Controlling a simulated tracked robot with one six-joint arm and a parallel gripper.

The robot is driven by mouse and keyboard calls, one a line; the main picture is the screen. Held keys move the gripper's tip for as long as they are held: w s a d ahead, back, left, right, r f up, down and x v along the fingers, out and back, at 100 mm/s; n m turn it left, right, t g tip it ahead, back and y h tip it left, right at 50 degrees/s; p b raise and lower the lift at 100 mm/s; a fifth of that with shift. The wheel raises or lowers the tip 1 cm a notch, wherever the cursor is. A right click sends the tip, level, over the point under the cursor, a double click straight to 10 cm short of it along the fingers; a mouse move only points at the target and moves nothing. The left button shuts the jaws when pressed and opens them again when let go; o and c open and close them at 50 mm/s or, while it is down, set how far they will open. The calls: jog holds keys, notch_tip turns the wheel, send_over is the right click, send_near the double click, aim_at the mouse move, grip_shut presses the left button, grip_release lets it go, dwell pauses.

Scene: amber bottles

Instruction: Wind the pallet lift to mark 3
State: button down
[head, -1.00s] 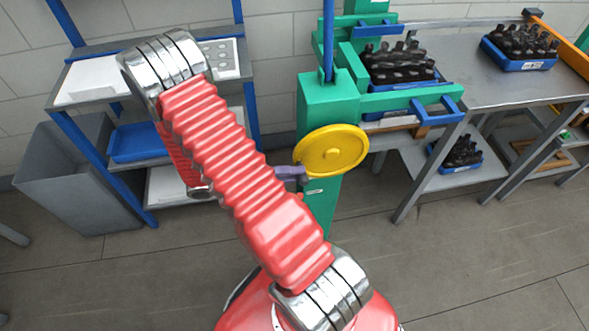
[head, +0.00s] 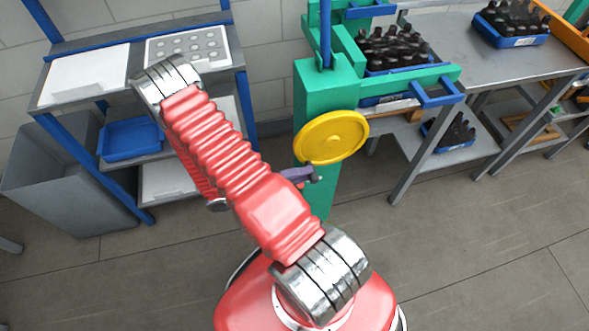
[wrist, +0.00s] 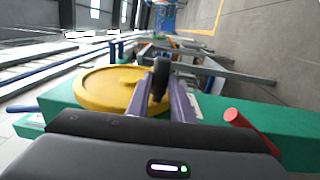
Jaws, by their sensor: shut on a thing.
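The pallet lift is a green column (head: 318,85) with a yellow handwheel (head: 331,136) on its front. Green forks with blue ends carry a blue crate of dark bottles (head: 394,50). In the wrist view the yellow wheel (wrist: 105,88) lies left of my gripper, with a black knob (wrist: 160,78) at its right edge. My gripper (wrist: 162,98) has its purple fingers shut on this knob. In the head view my gripper (head: 303,176) shows just below the wheel, partly behind my arm. A red peg (wrist: 236,117) sticks out of the green column. I cannot read any height marks.
A steel table (head: 462,55) at right bears another blue crate of bottles (head: 512,24), with a third crate (head: 449,134) on its lower shelf. A blue-framed rack (head: 90,118) and a grey bin (head: 62,185) stand left. The front floor is clear.

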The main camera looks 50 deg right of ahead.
jog(key=f, duration=0.1)
jog(key=s+d+f, duration=0.1)
jog(key=d+f, duration=0.1)
jog(key=shift+s+d+f, duration=0.1)
jog(key=shift+s+f, duration=0.1)
jog(key=shift+s, duration=0.1)
jog(key=c, duration=2.5)
grip_release()
jog(key=shift+w, duration=0.1)
jog(key=shift+c, duration=0.2)
jog(key=o, duration=1)
jog(key=shift+r, duration=0.1)
jog(key=shift+c, duration=0.2)
jog(key=v, duration=1.3)
jog(key=shift+w+a, duration=0.2)
jog(key=shift+a, duration=0.05)
